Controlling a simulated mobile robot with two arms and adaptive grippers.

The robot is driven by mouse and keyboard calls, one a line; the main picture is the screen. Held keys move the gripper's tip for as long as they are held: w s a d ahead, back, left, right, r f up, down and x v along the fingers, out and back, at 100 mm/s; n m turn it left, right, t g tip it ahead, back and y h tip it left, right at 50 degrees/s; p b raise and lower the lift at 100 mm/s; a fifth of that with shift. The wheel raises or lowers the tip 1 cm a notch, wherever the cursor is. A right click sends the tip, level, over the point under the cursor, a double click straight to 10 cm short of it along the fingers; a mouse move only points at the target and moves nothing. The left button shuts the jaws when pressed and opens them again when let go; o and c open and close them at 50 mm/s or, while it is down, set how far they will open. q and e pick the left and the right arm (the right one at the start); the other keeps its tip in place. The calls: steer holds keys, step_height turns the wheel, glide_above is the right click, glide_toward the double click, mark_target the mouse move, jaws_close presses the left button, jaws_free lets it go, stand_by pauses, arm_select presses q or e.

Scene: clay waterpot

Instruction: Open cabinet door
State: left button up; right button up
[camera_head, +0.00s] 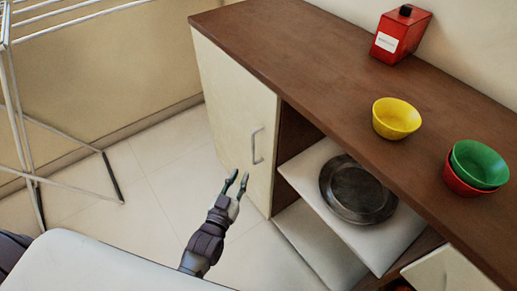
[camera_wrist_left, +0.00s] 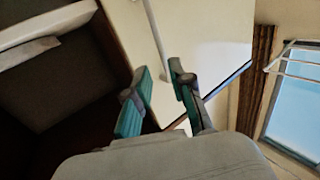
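The cabinet door (camera_head: 236,105) is a cream panel at the left end of the wooden cabinet, and it looks closed. Its grey bar handle (camera_head: 257,146) stands upright near the door's right edge. My left gripper (camera_head: 236,183) is open and empty, just below and left of the handle in the head view. In the left wrist view the open fingers (camera_wrist_left: 158,88) point toward the door (camera_wrist_left: 205,40), with the pale handle (camera_wrist_left: 156,30) beyond and between the fingertips. I cannot tell whether a finger touches it. My right gripper is not in view.
The brown cabinet top (camera_head: 300,60) holds a red container (camera_head: 400,35), a yellow bowl (camera_head: 396,118) and a green bowl (camera_head: 479,164) inside a red one (camera_head: 462,184). A dark pan (camera_head: 357,190) sits on the open shelf. A drying rack (camera_head: 25,150) stands left; the tiled floor between is clear.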

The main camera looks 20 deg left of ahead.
mark_target(253, 150)
arm_select(q)
steer(key=w, duration=0.3)
steer(key=w+b, duration=0.1)
steer(key=w, duration=0.7)
steer(key=shift+d+f+b, duration=0.15)
steer(key=shift+d+b, duration=0.2)
steer(key=shift+d, duration=0.05)
steer(key=shift+w, duration=0.45)
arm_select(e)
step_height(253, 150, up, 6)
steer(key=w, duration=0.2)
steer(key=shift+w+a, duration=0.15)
arm_select(q)
jaws_close()
